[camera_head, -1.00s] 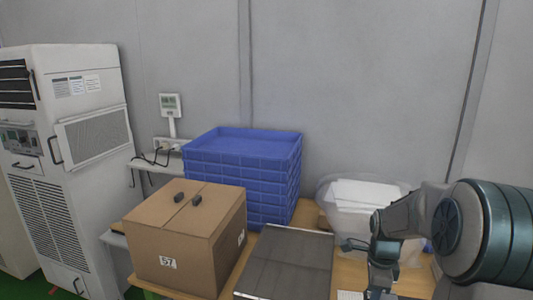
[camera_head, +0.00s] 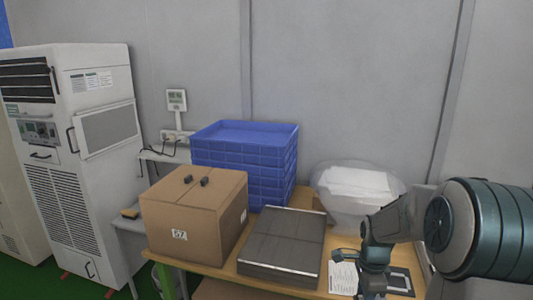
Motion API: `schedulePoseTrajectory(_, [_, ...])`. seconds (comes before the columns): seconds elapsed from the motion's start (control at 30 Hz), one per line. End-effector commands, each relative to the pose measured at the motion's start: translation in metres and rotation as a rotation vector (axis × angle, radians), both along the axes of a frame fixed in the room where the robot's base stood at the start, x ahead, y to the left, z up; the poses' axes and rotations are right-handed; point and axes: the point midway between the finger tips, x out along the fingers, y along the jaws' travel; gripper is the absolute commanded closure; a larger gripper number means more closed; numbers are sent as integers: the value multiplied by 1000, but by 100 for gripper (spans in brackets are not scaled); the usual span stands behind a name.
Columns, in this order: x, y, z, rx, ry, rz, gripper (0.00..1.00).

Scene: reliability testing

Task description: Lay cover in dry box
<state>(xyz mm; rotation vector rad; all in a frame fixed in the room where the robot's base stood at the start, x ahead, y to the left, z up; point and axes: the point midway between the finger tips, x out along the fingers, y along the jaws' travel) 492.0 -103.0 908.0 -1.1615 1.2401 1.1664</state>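No thing is clearly marked as the cover or the dry box. A brown cardboard box (camera_head: 180,226) with a number label stands on the wooden table at the left, with two small dark pieces (camera_head: 196,181) on top. A flat grey slab (camera_head: 283,247) lies to its right. A translucent tub (camera_head: 340,213) with white flat pieces (camera_head: 360,183) in it stands at the back right. My gripper (camera_head: 372,292) hangs over the table's right part, pointing down, right of the slab. Its fingertips are at or below the picture's lower edge, so I cannot see their opening or any held thing.
Stacked blue crates (camera_head: 245,160) stand behind the cardboard box. A white paper (camera_head: 343,278) and a dark-framed flat item (camera_head: 400,282) lie near my gripper. A tall white cabinet (camera_head: 75,160) stands at the left, with a small side shelf (camera_head: 160,154) beside it.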

Motion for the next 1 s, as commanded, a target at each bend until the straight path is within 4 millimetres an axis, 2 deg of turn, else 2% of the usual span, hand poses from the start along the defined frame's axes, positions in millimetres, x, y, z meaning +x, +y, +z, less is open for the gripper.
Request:
schedulePoseTrajectory(0.27, [0, 21, -25, 2, 2, 318, 87])
schedulePoseTrajectory(0.8, [2, 93, -109, 7, 0, 1417, 87])
schedulePoseTrajectory(1.0, [3, 107, -125, 6, -1, 1649, 87])
